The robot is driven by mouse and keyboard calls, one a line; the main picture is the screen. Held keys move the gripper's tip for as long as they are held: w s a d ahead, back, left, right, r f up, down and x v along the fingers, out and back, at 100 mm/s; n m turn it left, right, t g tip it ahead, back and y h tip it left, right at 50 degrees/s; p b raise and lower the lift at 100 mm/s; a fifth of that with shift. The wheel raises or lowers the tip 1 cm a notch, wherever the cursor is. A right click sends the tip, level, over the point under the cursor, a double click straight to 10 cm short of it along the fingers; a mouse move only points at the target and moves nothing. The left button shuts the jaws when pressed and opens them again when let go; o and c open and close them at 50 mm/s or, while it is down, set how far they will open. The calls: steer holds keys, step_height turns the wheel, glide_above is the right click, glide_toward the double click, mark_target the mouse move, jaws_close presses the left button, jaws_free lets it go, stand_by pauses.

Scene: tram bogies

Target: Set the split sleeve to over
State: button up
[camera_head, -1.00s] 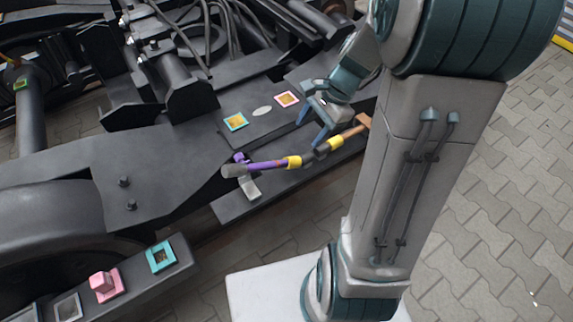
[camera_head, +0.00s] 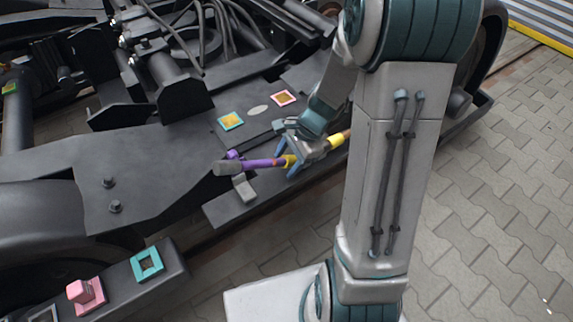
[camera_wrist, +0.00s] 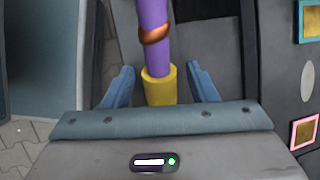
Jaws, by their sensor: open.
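A rod with a purple section (camera_head: 262,163) runs along the dark frame in the head view; the purple section (camera_wrist: 153,18) also shows in the wrist view. A copper-coloured ring (camera_wrist: 155,34) is around the purple section, and a yellow collar (camera_wrist: 159,88) is at its near end. A second yellow band (camera_head: 337,139) shows beyond my gripper. I cannot tell for sure which of these parts is the split sleeve. My gripper (camera_head: 283,150) is open, its blue fingers on either side of the rod at the yellow collar. Contact cannot be told. My gripper hides the rod's middle.
A teal-framed plate (camera_head: 231,121), a pink-framed plate (camera_head: 283,98) and a pale oval (camera_head: 258,110) are on the frame beside the rod. A grey bracket (camera_head: 243,187) is near the rod's left end. A pink block (camera_head: 80,291) and teal square (camera_head: 148,264) are at lower left.

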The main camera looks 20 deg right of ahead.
steer(key=shift+a+f, duration=0.15)
steer(key=shift+f, duration=0.15)
